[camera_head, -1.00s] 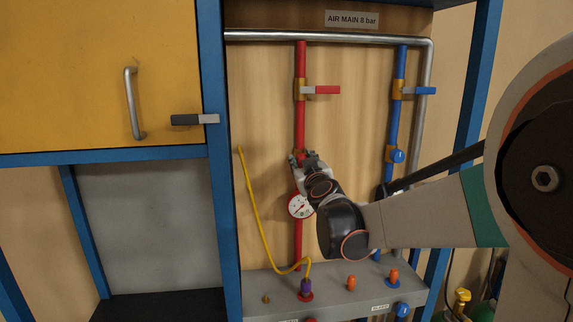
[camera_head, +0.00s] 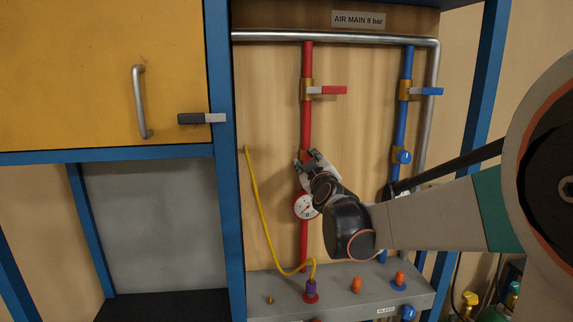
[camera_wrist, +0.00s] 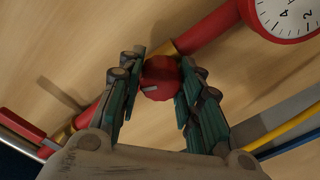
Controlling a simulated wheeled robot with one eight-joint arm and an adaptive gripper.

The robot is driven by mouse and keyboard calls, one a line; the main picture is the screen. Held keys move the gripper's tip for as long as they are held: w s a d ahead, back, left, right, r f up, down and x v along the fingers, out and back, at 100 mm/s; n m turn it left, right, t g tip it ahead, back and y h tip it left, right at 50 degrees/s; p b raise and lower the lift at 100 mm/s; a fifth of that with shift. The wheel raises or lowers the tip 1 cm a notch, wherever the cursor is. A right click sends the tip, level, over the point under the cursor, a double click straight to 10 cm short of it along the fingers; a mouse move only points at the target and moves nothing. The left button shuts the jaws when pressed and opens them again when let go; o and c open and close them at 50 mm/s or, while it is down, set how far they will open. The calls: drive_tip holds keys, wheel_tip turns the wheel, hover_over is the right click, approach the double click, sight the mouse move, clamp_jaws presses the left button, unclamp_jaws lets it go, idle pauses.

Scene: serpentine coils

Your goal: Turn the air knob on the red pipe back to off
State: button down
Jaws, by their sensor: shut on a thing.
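The red pipe (camera_head: 307,130) runs down the wooden panel, with a round gauge (camera_head: 304,206) low on it. The red air knob (camera_wrist: 160,78) sits on a brass fitting of the pipe; a pale mark shows on its face in the wrist view. My gripper (camera_head: 307,156) is at the knob in the head view and hides it there. In the wrist view the two fingers of my gripper (camera_wrist: 157,84) stand on either side of the knob and are shut on it.
A red lever (camera_head: 328,90) sits above on the same pipe. The blue pipe (camera_head: 400,125) with its own blue knob (camera_head: 403,157) is to the right. A yellow hose (camera_head: 261,215) hangs at left above a grey manifold (camera_head: 335,286).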

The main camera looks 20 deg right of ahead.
drive_tip(key=shift+w+r+n, duration=0.1)
drive_tip(key=shift+r+n, duration=0.05)
drive_tip(key=shift+n, duration=0.85)
drive_tip(key=n, duration=0.3)
drive_tip(key=shift+b, duration=0.3)
drive_tip(key=c, duration=1.1)
unclamp_jaws()
drive_tip(key=shift+o, duration=0.2)
